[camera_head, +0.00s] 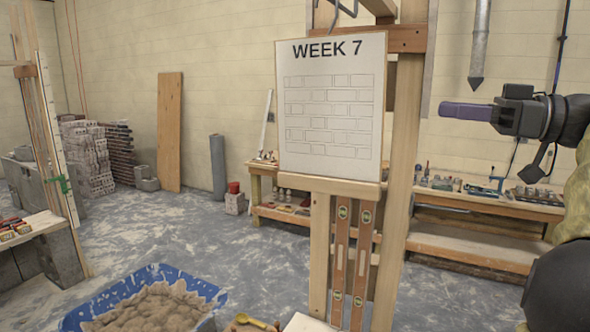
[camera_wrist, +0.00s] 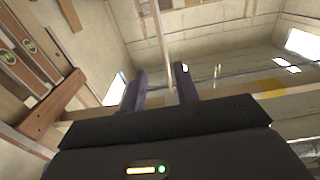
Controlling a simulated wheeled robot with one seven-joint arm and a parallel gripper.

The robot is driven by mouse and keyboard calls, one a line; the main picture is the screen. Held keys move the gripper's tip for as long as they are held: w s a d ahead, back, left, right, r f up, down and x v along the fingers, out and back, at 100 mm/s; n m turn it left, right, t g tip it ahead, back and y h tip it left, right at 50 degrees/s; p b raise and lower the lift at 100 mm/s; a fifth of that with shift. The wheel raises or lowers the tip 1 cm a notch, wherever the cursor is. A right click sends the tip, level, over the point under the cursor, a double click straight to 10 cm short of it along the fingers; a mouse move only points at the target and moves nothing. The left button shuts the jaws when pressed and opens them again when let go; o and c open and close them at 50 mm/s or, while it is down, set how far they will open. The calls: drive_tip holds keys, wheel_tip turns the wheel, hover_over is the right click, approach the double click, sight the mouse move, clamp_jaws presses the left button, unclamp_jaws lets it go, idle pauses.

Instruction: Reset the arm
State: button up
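In the head view the fingers overlap side-on. In the wrist view my gripper (camera_wrist: 160,76) shows two purple fingers with a clear gap between them, open and empty. Nothing touches the fingers. A blue tub (camera_head: 208,291) of sandy mortar (camera_head: 150,308) stands at the lower left of the head view, well away from my gripper.
A wooden stand (camera_head: 400,190) holds the board, with two spirit levels (camera_head: 340,255) hanging below. A bench (camera_head: 485,200) with tools runs along the back wall at right. Bricks (camera_head: 85,160), a plank (camera_head: 169,130) and a grey pipe (camera_head: 217,165) stand at the back left. Open floor (camera_head: 150,225) lies between.

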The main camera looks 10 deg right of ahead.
drive_tip(key=w+f+m+t+h, duration=0.3)
drive_tip(key=w+m+t+h, duration=0.3)
drive_tip(key=w+t, duration=0.6)
drive_tip(key=w+f+m+g+h, duration=0.2)
drive_tip(key=w+f+m+h, duration=0.5)
drive_tip(key=f, duration=0.3)
drive_tip(key=s+a+f+m+g+h, duration=0.1)
drive_tip(key=s+a+f+g+h, duration=0.15)
drive_tip(key=f, duration=0.65)
drive_tip(key=s+a+f+g+h, duration=0.1)
drive_tip(key=s+a+f+g, duration=0.2)
drive_tip(key=f, duration=0.7)
drive_tip(key=s+a+f+n+g+y, duration=0.1)
drive_tip(key=s+a+f+g, duration=0.5)
drive_tip(key=s+f, duration=0.4)
drive_tip(key=s+a+f+n+g, duration=0.2)
drive_tip(key=s+a+f+g, duration=0.4)
drive_tip(key=s+f, duration=0.5)
drive_tip(key=shift+s+a+f+y+b, duration=0.25)
drive_tip(key=shift+s+f+y+b, duration=0.05)
drive_tip(key=shift+f+y+b, duration=0.1)
drive_tip(key=shift+g, duration=0.25)
